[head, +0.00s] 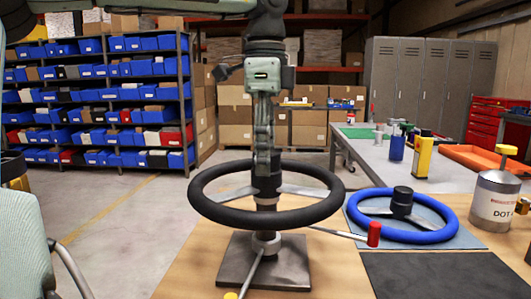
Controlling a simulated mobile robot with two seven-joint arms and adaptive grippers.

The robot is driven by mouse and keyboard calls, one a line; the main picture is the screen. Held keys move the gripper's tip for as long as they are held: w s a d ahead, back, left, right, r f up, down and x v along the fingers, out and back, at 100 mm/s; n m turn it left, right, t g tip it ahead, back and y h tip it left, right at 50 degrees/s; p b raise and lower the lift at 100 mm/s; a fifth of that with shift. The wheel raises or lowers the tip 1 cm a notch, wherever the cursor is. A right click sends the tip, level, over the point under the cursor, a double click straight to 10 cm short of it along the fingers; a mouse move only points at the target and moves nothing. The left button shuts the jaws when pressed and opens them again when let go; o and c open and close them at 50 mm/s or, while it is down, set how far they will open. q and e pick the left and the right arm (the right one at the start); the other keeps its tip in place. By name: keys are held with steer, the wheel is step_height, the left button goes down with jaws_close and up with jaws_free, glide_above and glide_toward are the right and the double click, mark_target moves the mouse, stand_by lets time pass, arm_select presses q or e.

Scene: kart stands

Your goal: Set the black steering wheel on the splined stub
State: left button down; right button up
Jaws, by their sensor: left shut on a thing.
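The black steering wheel (328,208) is level in the head view, with silver spokes and a dark hub. My left gripper (266,172) comes down from above and is shut on its hub. The wheel is directly over the stand (235,262), which has a square dark metal base and a grey collar (266,243) on its post. The splined stub itself is hidden by the hub and rim, so I cannot tell whether the hub touches it. My right gripper is not in view.
A blue steering wheel (447,222) lies on a mat at the right, beside a red-tipped lever (373,234) and a DOT-labelled can (494,205). A dark mat (440,275) lies bare at the front right. A grey-green seat (22,230) stands at the left.

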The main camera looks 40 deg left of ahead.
arm_select(q)
steer(key=c, duration=1.2)
jaws_free()
steer(key=shift+r, duration=0.1)
steer(key=shift+r+p, duration=0.6)
steer(key=shift+r, duration=4.85)
